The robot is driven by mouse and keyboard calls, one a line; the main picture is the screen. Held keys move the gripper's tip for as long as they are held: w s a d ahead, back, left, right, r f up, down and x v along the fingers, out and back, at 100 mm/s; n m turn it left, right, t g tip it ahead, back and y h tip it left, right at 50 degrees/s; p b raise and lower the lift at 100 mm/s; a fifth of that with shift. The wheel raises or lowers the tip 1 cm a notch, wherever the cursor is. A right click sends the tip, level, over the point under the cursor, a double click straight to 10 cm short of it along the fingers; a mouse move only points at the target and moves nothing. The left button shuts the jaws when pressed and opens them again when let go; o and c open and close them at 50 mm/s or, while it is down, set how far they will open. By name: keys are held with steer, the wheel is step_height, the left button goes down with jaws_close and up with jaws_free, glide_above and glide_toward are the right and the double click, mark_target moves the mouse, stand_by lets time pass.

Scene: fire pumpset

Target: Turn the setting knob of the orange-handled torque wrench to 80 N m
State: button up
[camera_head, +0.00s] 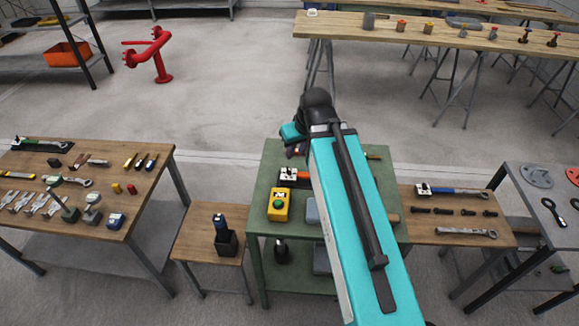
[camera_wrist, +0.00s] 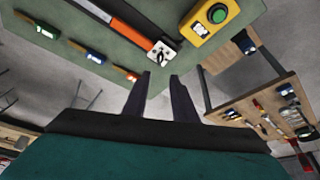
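The orange-handled torque wrench (camera_head: 292,174) lies on the green table (camera_head: 271,158), with my arm covering its right part. In the wrist view its orange handle (camera_wrist: 120,18) runs from the top edge down to a white block with a black mark (camera_wrist: 162,54). I cannot read a setting or tell which part is the knob. My gripper (camera_wrist: 162,76) is open and empty. Its two dark fingers appear just below the white block, apart from it in the picture; how far above the table they are is unclear.
A yellow box with a green button (camera_head: 279,205) stands close to the wrench. Several small tools, including a blue one (camera_wrist: 95,56), lie on the table's other side. A blue-handled wrench (camera_head: 452,191) lies on the wooden table at right. Another wooden table (camera_head: 140,215) holds many tools.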

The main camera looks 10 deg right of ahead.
mark_target(290, 170)
steer(key=shift+p+x, duration=1.3)
steer(key=shift+x, duration=5.1)
steer(key=shift+d, duration=0.1)
jaws_close()
